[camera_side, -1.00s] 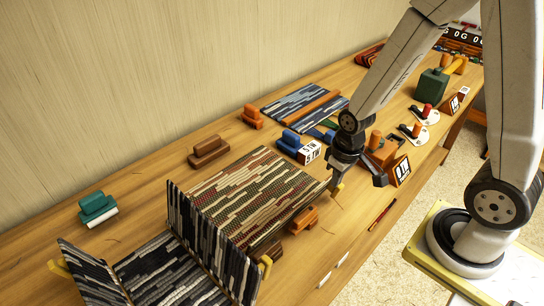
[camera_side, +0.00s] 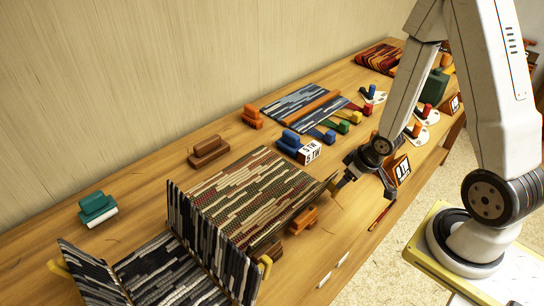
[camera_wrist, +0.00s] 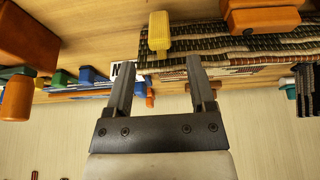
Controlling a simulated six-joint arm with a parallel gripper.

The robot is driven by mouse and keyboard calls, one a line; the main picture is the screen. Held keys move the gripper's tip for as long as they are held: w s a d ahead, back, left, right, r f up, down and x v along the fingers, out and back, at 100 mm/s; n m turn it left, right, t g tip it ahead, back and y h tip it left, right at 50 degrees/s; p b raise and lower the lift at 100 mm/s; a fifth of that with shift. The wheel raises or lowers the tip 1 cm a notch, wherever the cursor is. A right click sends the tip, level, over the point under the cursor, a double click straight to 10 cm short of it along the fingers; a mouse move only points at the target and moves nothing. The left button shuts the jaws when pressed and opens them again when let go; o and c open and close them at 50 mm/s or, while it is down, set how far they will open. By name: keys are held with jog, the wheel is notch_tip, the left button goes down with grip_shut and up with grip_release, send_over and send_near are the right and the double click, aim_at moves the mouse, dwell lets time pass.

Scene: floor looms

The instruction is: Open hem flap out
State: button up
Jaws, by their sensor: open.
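A woven striped mat (camera_side: 250,195) in red, green and cream lies on the bench. A yellow tab (camera_side: 334,187) sits at its right corner, and it also shows in the wrist view (camera_wrist: 159,32). My gripper (camera_side: 366,187) is open and empty, just right of that tab. In the wrist view, my gripper (camera_wrist: 160,75) has its fingers spread, with the tab beyond the tips and apart from them. The mat edge (camera_wrist: 235,47) looks layered there; I cannot tell how its hem lies. A dark grey striped panel (camera_side: 210,237) stands upright at the mat's left side.
An orange block (camera_side: 303,220) stands by the mat's front edge. A blue block (camera_side: 290,140) and a white label block (camera_side: 311,152) stand behind the gripper. An orange-framed sign (camera_side: 402,169) is close on the right.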

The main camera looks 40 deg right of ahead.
aim_at(335, 190)
jog(key=shift+f, duration=0.15)
jog(key=shift+x, duration=3.75)
jog(key=shift+w, duration=0.1)
grip_shut()
